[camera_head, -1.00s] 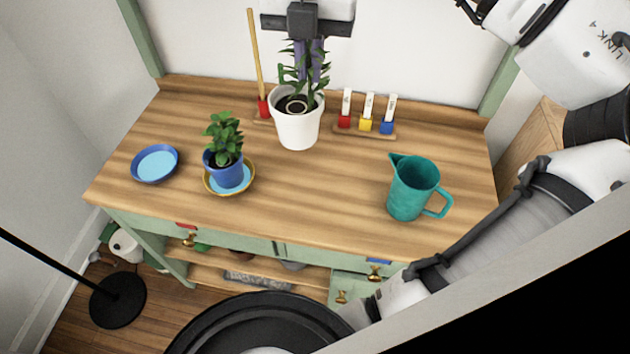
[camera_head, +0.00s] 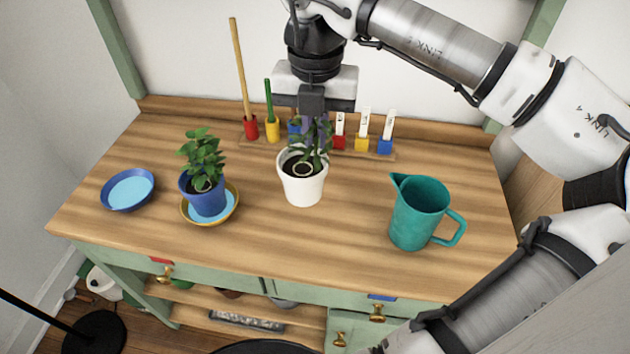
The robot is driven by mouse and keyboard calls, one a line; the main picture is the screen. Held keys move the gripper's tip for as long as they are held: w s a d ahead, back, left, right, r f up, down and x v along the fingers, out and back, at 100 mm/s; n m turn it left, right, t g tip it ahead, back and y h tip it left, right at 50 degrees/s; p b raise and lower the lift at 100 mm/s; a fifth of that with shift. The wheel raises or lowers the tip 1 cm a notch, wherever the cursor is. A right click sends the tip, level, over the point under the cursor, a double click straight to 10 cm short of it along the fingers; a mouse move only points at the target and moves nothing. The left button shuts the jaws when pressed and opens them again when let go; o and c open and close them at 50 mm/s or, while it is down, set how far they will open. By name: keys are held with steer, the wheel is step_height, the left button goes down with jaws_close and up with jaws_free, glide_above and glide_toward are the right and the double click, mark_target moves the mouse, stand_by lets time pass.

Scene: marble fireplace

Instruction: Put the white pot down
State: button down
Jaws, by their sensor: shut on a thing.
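The white pot (camera_head: 303,188) holds dark soil and a green leafy plant. It is upright, over the middle of the wooden tabletop (camera_head: 340,255), between the blue pot and the teal jug. My gripper (camera_head: 312,130) points straight down from above, shut with its fingers among the leaves. The fingertips are partly hidden by the foliage, so where exactly they grip the plant or pot is unclear. I cannot tell for certain whether the pot's base touches the wood.
A blue pot with a plant (camera_head: 207,194) stands in a yellow-rimmed saucer (camera_head: 234,211). An empty blue saucer (camera_head: 128,190) lies far left. A teal jug (camera_head: 421,214) stands right. A rack (camera_head: 395,155) with coloured tools runs along the back. Wood in front is clear.

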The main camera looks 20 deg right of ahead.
mark_target(315, 171)
step_height(315, 171, down, 7)
steer(key=b, duration=0.3)
steer(key=shift+f, duration=0.15)
steer(key=shift+f+b, duration=0.1)
steer(key=shift+b, duration=0.25)
steer(key=shift+f, duration=0.15)
steer(key=c, duration=1.6)
jaws_free()
steer(key=shift+o, duration=0.2)
step_height(315, 171, up, 12)
steer(key=p, duration=0.7)
steer(key=shift+r+p, duration=0.25)
steer(key=shift+p, duration=0.1)
